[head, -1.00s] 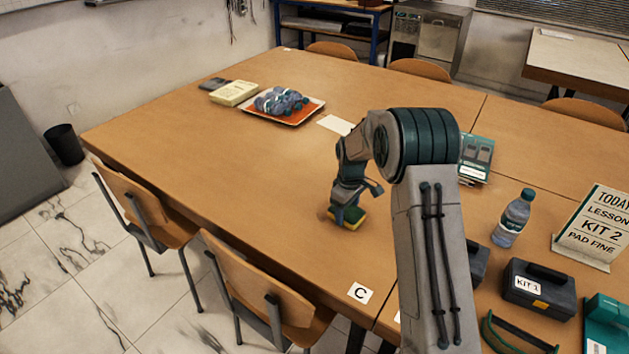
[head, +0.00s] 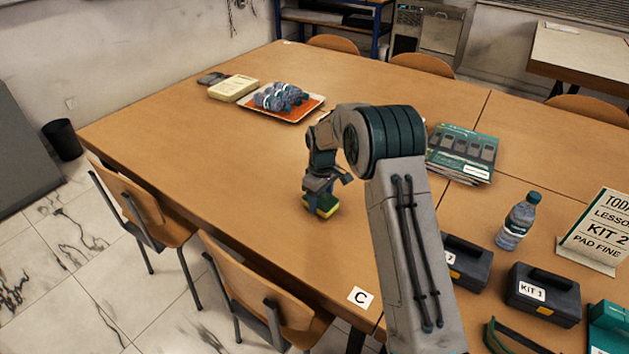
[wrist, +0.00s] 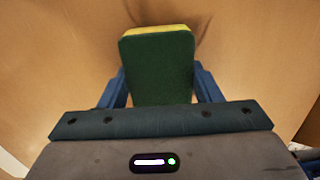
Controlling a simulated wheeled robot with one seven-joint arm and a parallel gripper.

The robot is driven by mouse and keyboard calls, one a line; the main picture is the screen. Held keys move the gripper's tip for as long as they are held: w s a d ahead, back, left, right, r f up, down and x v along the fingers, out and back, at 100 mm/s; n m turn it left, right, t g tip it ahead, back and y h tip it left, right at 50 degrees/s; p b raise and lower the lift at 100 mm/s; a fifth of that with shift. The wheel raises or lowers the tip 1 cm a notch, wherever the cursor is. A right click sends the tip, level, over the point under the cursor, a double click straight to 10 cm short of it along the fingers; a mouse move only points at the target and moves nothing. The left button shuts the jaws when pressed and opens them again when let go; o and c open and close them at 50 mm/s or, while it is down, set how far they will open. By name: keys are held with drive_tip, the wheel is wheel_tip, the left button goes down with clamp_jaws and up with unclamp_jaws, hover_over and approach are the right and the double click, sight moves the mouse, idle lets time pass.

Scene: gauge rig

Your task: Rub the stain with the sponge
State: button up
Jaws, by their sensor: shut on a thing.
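The sponge (head: 325,207), yellow with a dark green face, is held in my gripper (head: 318,198) low over the wooden table (head: 210,190). In the wrist view the sponge (wrist: 157,70) shows its green face, with a yellow edge at the far end. The blue fingers of my gripper (wrist: 160,88) press on its two sides. The sponge is at or just above the tabletop; I cannot tell if it touches. I make out no clear stain now; a faint dark streak beyond the sponge in the wrist view may be shadow.
A tray (head: 312,113) of bundled blue-grey items and a cream box (head: 233,88) lie at the back left. Brochures (head: 462,152), a bottle (head: 518,220) and dark kit cases (head: 543,292) are on the right. Chairs line the near edge. The tabletop left of my gripper is clear.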

wheel_tip(320, 180, up, 4)
drive_tip(key=shift+s+d+f+p, duration=0.1)
drive_tip(key=shift+d+p, duration=0.05)
drive_tip(key=shift+p, duration=0.5)
drive_tip(key=shift+r+p, duration=0.4)
drive_tip(key=shift+r, duration=0.3)
drive_tip(key=shift+r+p, duration=0.8)
drive_tip(key=shift+r, duration=0.6)
